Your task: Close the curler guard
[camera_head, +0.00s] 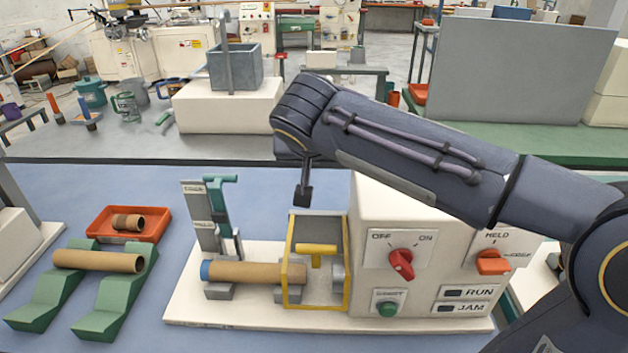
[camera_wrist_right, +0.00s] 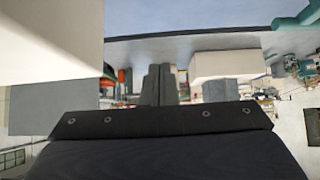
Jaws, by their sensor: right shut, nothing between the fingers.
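The curler guard (camera_head: 347,265) is a yellow-edged frame with a yellow T-shaped handle (camera_head: 315,249), on the white winder machine (camera_head: 240,255) left of its control box. Its frame stands around the end of a cardboard tube; I cannot tell whether it is fully closed. The brown tube (camera_head: 255,272) with a blue left end lies on grey supports and runs into the guard. My right gripper (camera_head: 303,196) points down, just above the guard's far top edge, shut and empty. In the right wrist view its dark grey fingers (camera_wrist_right: 160,85) are together. My left gripper is not in view.
The control box has a red OFF/ON knob (camera_head: 401,263), an orange knob (camera_head: 493,262) and a green button (camera_head: 387,309). A green lever (camera_head: 222,190) stands left of the guard. Green racks (camera_head: 120,298) hold another tube, near an orange tray (camera_head: 98,228).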

